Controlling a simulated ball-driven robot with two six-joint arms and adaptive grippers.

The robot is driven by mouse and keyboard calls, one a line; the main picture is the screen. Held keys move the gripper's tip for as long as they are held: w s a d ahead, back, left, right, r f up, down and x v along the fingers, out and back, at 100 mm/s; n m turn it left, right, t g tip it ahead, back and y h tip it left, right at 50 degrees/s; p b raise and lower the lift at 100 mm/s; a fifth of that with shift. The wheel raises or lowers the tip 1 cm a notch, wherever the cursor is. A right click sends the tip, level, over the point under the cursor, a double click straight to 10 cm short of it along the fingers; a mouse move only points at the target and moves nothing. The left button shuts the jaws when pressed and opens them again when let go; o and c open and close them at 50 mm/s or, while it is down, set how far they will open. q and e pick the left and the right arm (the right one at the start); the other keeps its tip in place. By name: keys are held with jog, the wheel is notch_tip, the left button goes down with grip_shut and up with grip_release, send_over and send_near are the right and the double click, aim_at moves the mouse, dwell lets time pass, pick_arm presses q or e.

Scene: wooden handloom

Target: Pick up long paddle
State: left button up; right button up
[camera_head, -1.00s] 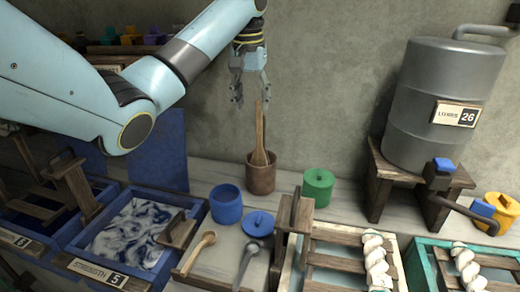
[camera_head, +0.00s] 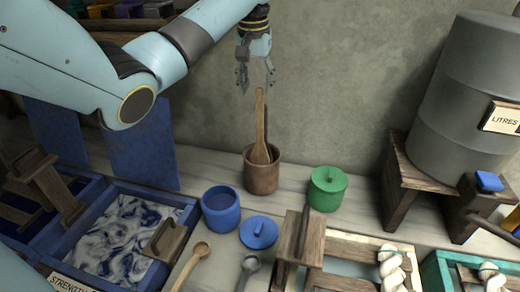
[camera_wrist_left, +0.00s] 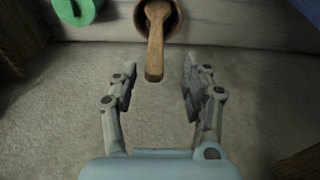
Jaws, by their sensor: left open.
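The long paddle (camera_head: 260,128) is a wooden stick standing nearly upright in a brown cup (camera_head: 262,177) on the bench by the wall. Its lower end is hidden inside the cup. My left gripper (camera_head: 256,87) is open and empty, pointing down at the paddle's top end. In the left wrist view the paddle (camera_wrist_left: 155,50) comes out of the cup (camera_wrist_left: 172,25), and its end lies just ahead of the gap between the open fingers (camera_wrist_left: 158,92). I see no contact. My right gripper is not in view.
A wooden spoon (camera_head: 191,265) lies in front. A grey drum (camera_head: 462,95) on a wooden stand is at right. The wall behind is bare.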

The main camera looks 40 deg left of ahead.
pick_arm(q)
notch_tip(320, 180, down, 6)
jog(key=w+p, duration=0.1)
jog(key=shift+w, duration=0.1)
grip_shut()
dwell(0.4)
